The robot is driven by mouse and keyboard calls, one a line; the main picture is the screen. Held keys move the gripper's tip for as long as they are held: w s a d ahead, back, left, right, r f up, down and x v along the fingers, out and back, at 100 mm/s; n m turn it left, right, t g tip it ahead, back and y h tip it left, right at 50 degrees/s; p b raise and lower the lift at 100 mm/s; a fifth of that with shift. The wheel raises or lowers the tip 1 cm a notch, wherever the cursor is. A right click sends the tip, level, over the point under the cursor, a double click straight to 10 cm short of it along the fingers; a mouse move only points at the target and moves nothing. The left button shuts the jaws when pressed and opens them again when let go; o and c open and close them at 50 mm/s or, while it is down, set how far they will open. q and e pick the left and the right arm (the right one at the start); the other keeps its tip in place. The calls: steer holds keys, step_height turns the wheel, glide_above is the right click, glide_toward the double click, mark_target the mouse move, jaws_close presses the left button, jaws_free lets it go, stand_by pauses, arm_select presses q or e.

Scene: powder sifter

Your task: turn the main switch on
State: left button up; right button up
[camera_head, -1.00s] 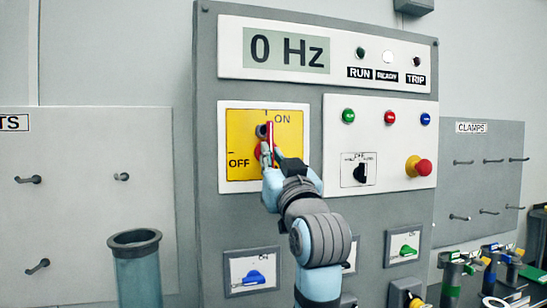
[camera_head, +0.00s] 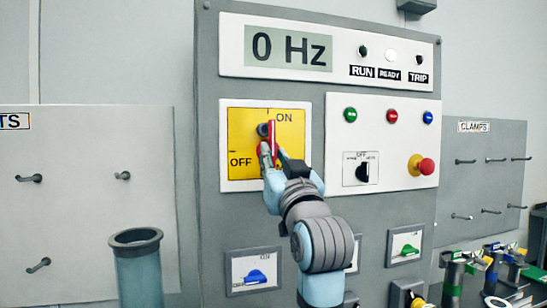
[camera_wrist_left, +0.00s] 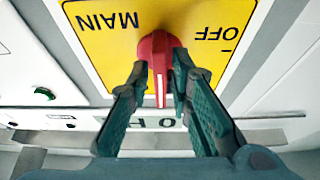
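The main switch is a red rotary handle (camera_head: 272,137) on a yellow plate (camera_head: 241,139) marked ON and OFF. The handle stands upright, its upper end pointing toward ON. In the left wrist view, the red handle (camera_wrist_left: 159,52) sits between the fingers, its white line pointing down the picture. My left gripper (camera_head: 274,152) is at the handle, with one finger on each side. In the left wrist view, the gripper (camera_wrist_left: 160,75) is open with small gaps beside the handle's narrow part. The fingers partly hide the plate's lower part. My right gripper is not in view.
The display (camera_head: 289,48) reads 0 Hz. Right of the switch are push buttons, a small black selector (camera_head: 363,172) and a red emergency stop (camera_head: 425,167). A blue switch (camera_head: 256,277) is below. A grey-rimmed cylinder (camera_head: 136,238) stands at lower left.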

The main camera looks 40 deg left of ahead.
arm_select(q)
steer(key=v, duration=0.6)
steer(key=shift+s+d, duration=0.2)
steer(key=shift+d, duration=0.1)
steer(key=shift+a+f, duration=0.1)
steer(key=shift+a, duration=0.05)
